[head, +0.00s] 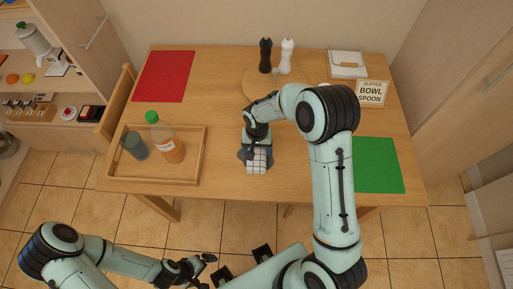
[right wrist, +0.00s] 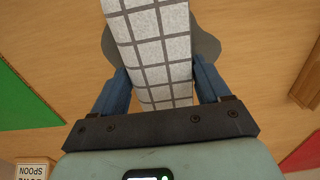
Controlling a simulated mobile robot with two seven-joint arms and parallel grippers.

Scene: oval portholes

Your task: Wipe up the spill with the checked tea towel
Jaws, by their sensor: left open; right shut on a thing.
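The checked tea towel (head: 257,163), white with grey lines, is in my right gripper (head: 257,146) over the front middle of the wooden table. In the right wrist view the towel (right wrist: 160,45) runs between the two blue fingers of the right gripper (right wrist: 160,85), which is shut on it. A grey spill (right wrist: 206,46) shows on both sides of the towel, whose body hides its middle. In the head view a little of the spill (head: 242,154) shows beside the towel. My left gripper (head: 207,271) is open and empty, in front of the table and away from it.
A wooden tray (head: 190,178) at the left holds a green-capped bottle (head: 165,140) and a glass (head: 135,146). A red mat (head: 164,77), round board (head: 262,88) with two mills, sign (head: 372,93) and green mat (head: 378,165) lie around. Bare table separates tray and towel.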

